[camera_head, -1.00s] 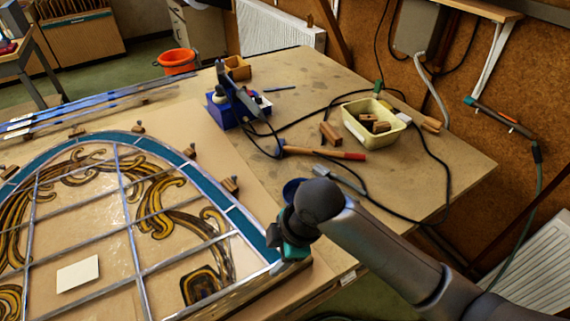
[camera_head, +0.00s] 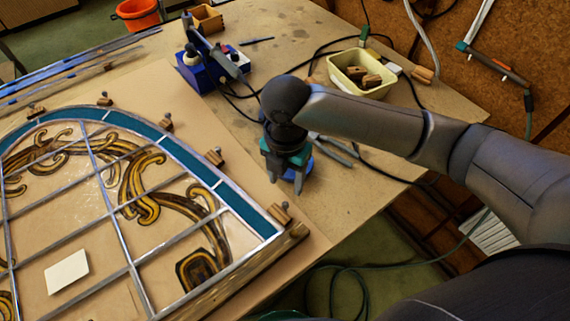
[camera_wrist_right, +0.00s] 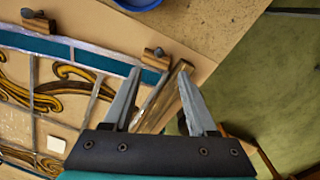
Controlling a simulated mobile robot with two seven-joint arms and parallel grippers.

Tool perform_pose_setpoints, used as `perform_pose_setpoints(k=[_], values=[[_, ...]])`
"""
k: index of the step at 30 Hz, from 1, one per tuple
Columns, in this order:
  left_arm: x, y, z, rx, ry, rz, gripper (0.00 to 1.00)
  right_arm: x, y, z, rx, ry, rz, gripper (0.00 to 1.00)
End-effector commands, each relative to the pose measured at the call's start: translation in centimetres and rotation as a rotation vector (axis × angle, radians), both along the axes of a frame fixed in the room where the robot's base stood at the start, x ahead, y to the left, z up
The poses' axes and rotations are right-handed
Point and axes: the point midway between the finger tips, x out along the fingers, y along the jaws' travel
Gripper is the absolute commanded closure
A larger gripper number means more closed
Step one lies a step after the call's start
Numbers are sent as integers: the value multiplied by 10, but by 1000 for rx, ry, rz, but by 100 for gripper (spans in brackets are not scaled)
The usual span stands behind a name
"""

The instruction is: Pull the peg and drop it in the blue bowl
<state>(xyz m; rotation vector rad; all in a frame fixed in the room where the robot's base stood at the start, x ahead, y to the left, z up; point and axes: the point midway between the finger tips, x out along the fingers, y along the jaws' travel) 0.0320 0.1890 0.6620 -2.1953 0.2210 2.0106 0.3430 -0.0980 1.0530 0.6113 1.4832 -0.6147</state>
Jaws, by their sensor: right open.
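Wooden pegs with dark pins line the panel's curved edge. The nearest peg (camera_head: 281,214) stands at the panel's right corner; the one above it (camera_head: 215,157) is farther along the edge. My right gripper (camera_head: 285,184) is open and empty, pointing down just beyond the corner peg. In the right wrist view, a peg (camera_wrist_right: 155,58) shows beyond and between the open fingertips (camera_wrist_right: 160,76), apart from them. The blue bowl (camera_head: 307,167) is mostly hidden behind my right gripper; part of it shows at the wrist view's top edge (camera_wrist_right: 138,3). My left gripper is out of view.
The leaded panel (camera_head: 70,223) fills the left of the bench, with a pale card on it. A soldering station (camera_head: 203,72), pliers (camera_head: 337,150) and a cream tub (camera_head: 361,74) of wooden blocks lie beyond. The bench edge drops off at right.

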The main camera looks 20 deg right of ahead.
Motion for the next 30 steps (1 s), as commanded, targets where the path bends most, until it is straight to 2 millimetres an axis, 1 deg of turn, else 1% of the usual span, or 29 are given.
perform_pose_setpoints(k=[1,9,15,20,28,30], values=[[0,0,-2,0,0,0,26,-1,0,-12,-1,4,-2,42],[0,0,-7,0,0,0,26,-1,1,-64,1,2,-1,42],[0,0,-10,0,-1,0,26,0,0,-88,1,-1,-1,42],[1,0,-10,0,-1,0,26,0,0,-96,1,-1,0,42],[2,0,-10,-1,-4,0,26,0,0,-96,1,-2,0,42],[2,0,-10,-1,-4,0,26,0,0,-96,1,-2,0,50]])
